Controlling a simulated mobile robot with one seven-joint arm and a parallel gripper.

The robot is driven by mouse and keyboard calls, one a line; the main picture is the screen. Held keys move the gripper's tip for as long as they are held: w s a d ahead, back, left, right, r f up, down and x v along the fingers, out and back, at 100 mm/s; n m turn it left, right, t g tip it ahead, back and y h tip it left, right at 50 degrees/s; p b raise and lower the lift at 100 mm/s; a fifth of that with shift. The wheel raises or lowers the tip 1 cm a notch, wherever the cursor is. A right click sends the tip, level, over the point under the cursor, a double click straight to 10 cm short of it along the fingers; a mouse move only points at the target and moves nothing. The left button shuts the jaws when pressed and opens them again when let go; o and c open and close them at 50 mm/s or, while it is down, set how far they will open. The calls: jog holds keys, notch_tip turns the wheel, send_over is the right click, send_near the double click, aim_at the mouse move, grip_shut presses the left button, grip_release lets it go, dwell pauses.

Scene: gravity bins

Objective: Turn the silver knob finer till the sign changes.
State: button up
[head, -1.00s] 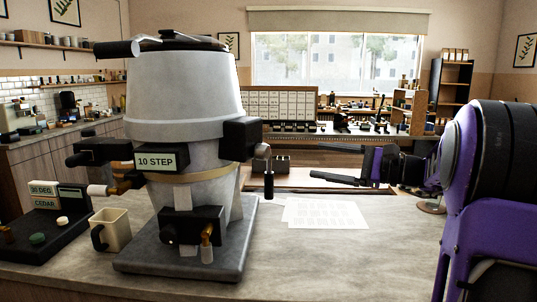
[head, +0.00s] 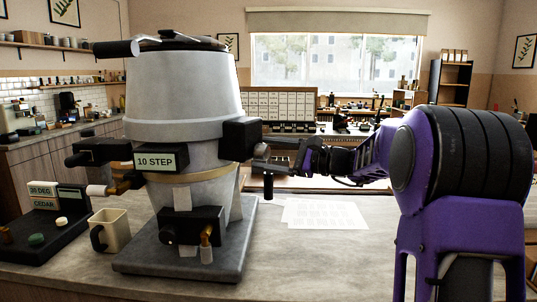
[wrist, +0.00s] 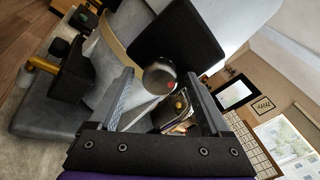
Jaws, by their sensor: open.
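The silver knob (wrist: 158,76), round with a red dot, sticks out from a black block (wrist: 178,42) on the side of the grey machine (head: 185,95). In the wrist view my gripper (wrist: 160,78) is open, with one finger on each side of the knob. I cannot tell whether either finger touches it. In the head view my gripper (head: 288,160) is at the black block on the machine's right side, and the knob is hard to make out there. The sign (head: 155,160) on the machine's front reads "10 STEP".
A dark handle (head: 268,187) hangs just below my gripper. White papers (head: 325,214) lie on the counter to the right. A cream mug (head: 115,229) and a black stand with small signs (head: 55,228) are at the left. The counter's front right is clear.

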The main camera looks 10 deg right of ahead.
grip_shut()
jog(key=shift+f+n+b, duration=0.25)
jog(key=shift+n+b, duration=0.35)
jog(key=shift+b, duration=0.5)
jog(key=shift+r+n, duration=0.2)
jog(key=shift+n, duration=0.2)
grip_release()
jog(key=v, duration=1.7)
jog(key=shift+d, duration=0.2)
